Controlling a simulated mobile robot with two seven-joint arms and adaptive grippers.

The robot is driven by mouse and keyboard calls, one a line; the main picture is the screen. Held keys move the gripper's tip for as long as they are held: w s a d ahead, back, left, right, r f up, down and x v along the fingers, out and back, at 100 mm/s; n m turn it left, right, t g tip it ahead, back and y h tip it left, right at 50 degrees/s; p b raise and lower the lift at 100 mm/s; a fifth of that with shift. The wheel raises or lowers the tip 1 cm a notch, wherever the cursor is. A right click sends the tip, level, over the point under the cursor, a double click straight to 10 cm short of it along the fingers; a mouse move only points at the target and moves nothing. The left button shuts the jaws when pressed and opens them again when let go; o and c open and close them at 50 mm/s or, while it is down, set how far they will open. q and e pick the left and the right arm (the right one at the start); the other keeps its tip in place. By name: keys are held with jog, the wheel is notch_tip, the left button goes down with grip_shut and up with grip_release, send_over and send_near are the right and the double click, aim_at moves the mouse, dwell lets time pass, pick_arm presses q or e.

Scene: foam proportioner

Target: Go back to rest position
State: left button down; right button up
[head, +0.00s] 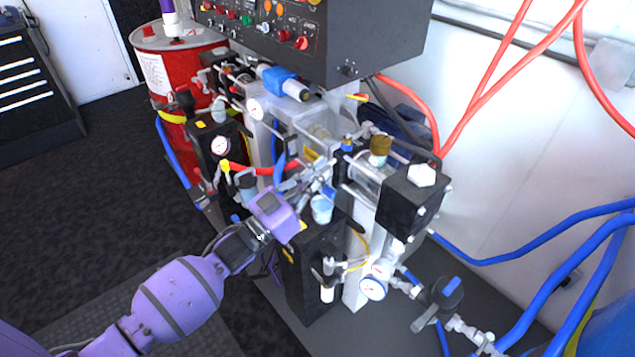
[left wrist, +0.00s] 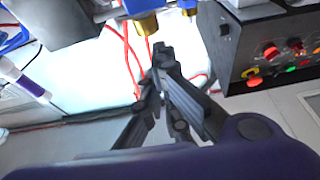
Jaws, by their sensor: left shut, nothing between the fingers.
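My left arm, purple, reaches in from the lower left of the head view. Its gripper (head: 318,182) is beside the middle of the foam proportioner (head: 325,240), just above a small light-blue-topped cup (head: 321,208). In the left wrist view the dark fingers (left wrist: 163,52) come together at their tips with nothing between them. The tips lie close below a brass fitting (left wrist: 147,25) in that picture; whether they touch it I cannot tell. My right gripper is in neither view.
The black control box (head: 330,35) with coloured knobs overhangs the back. A red drum (head: 180,75) stands at back left. Gauges, valves and blue hoses (head: 560,235) crowd the right, and red hoses (head: 510,75) hang by the white wall. The dark floor (head: 80,210) at left is clear.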

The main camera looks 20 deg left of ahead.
pick_arm(q)
jog(key=b+v, duration=0.2)
jog(key=v, duration=0.8)
jog(key=shift+r, duration=0.35)
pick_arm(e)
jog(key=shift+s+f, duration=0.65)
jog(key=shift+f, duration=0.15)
pick_arm(q)
jog(key=s+a+f+n+g+y+p, duration=0.1)
jog(key=s+f+g+y, duration=0.2)
jog(key=f, duration=0.4)
jog(key=s+f+n+g+y+p, duration=0.1)
jog(key=s+f+y+p, duration=0.15)
jog(key=f+y, duration=0.4)
jog(key=s+d+f+n+g+y+p, duration=0.1)
jog(key=s+f, duration=0.3)
jog(key=s, duration=0.8)
jog(key=s+d+f+n+g+y+p, duration=0.1)
jog(key=s+f+n+g+p, duration=0.2)
jog(key=s, duration=0.9)
jog(key=shift+f+n+g, duration=0.3)
jog(key=shift+f+g, duration=0.3)
jog(key=shift+f, duration=0.25)
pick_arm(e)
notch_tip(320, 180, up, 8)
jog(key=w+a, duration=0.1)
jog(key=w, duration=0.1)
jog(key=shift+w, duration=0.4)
